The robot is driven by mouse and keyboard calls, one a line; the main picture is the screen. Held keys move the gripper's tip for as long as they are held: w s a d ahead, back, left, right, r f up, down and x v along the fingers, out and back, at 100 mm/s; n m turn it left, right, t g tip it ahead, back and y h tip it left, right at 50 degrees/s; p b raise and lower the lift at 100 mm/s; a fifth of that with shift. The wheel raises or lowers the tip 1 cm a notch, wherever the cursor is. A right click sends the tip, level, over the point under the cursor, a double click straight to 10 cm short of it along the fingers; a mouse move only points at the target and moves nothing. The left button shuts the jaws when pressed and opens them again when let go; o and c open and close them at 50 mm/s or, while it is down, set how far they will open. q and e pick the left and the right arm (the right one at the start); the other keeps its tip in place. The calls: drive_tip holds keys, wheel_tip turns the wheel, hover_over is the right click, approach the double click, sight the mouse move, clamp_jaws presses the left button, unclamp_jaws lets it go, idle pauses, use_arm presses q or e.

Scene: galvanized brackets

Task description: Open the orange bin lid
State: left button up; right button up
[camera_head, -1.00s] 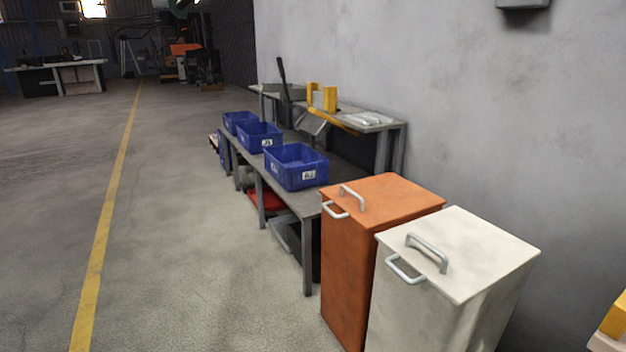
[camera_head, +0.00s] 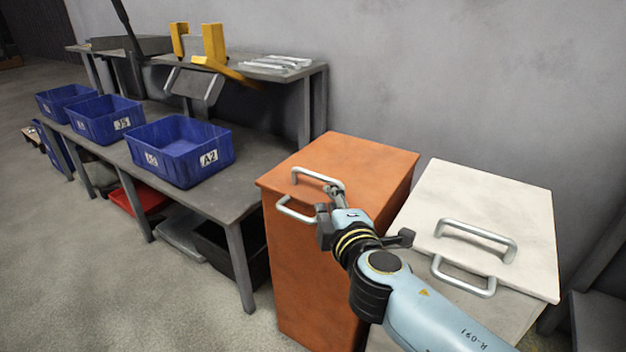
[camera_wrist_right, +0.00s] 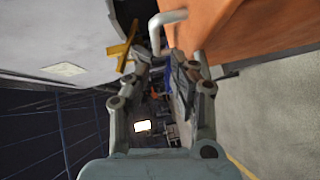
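The orange bin (camera_head: 310,260) stands with its flat orange lid (camera_head: 345,155) down. A silver handle (camera_head: 312,176) is on top of the lid near its front edge, and a second handle (camera_head: 290,212) is on the bin's front. My right gripper (camera_head: 332,190) is at the right end of the lid handle. In the right wrist view, the gripper (camera_wrist_right: 161,55) is open, with a silver handle (camera_wrist_right: 166,18) just ahead of its fingertips beside the orange surface (camera_wrist_right: 240,25). I cannot tell whether they touch. My left gripper is not in view.
A white bin (camera_head: 500,205) with two handles stands close on the right. A grey workbench (camera_head: 240,200) with blue crates (camera_head: 180,150) is on the left. The wall (camera_head: 450,70) is behind. Open floor (camera_head: 70,270) lies at front left.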

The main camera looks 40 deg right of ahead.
sight(319, 179)
drive_tip(key=x, duration=0.6)
drive_tip(key=shift+r, duration=0.35)
drive_tip(key=x, duration=0.4)
drive_tip(key=shift+s, duration=0.1)
drive_tip(key=shift+w+d+f, duration=0.1)
drive_tip(key=shift+w+d, duration=0.05)
drive_tip(key=shift+w, duration=0.2)
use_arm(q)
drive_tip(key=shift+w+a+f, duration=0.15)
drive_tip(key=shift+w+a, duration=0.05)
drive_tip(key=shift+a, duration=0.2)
use_arm(e)
drive_tip(key=shift+c, duration=0.3)
